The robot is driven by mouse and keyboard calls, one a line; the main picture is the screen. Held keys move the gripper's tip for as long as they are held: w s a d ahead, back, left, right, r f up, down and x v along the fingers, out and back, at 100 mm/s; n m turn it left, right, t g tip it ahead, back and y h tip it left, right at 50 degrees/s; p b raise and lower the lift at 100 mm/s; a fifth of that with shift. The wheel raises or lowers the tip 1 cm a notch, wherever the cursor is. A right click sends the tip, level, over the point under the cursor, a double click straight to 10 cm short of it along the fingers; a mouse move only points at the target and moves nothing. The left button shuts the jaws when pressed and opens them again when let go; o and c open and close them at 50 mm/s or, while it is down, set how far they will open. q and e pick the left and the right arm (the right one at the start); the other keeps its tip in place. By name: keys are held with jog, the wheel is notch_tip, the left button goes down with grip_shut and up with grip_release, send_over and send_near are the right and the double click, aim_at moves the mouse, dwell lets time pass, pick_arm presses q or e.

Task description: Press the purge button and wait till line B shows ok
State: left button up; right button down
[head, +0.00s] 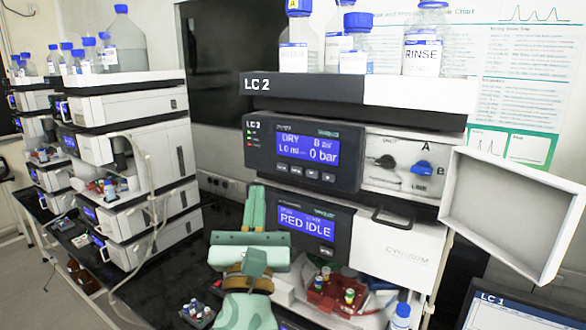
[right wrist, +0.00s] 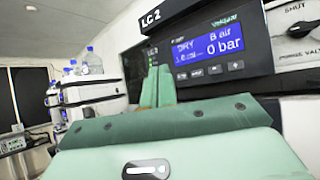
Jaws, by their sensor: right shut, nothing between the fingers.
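The LC 2 pump module's display (head: 308,147) reads DRY, B air and 0 bar; in the right wrist view the display (right wrist: 206,46) reads the same. A row of small buttons (head: 305,172) sits under it; their labels are too small to read, so I cannot tell which is purge. The buttons also show in the right wrist view (right wrist: 214,70). My right gripper (head: 256,192) is shut and empty, fingers pointing up, below and left of the buttons in the head view. In the right wrist view its fingertips (right wrist: 158,72) appear left of the buttons. My left gripper is out of view.
Right of the display are a black knob (head: 384,161) and a blue knob (head: 421,167) marked A and B. An open white door (head: 514,215) juts out at right. Below, a module screen (head: 305,223) reads RED IDLE. Bottles, including RINSE (head: 424,50), stand on top.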

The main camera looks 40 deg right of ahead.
jog(key=shift+d, duration=0.1)
send_near(292, 160)
jog(key=shift+w+d+r, duration=0.25)
jog(key=shift+w+r, duration=0.45)
jog(key=shift+r, duration=0.1)
jog(key=shift+w+d+r, duration=0.25)
jog(key=shift+w+r, duration=0.4)
jog(key=shift+r, duration=0.1)
dwell(1.2)
jog(key=shift+w+d, duration=0.15)
jog(key=shift+d, duration=0.25)
jog(key=shift+w+d, duration=0.15)
jog(key=shift+d, duration=0.2)
dwell(0.5)
jog(key=shift+a, duration=0.1)
jog(key=shift+s+a, duration=0.3)
jog(key=shift+a, duration=0.4)
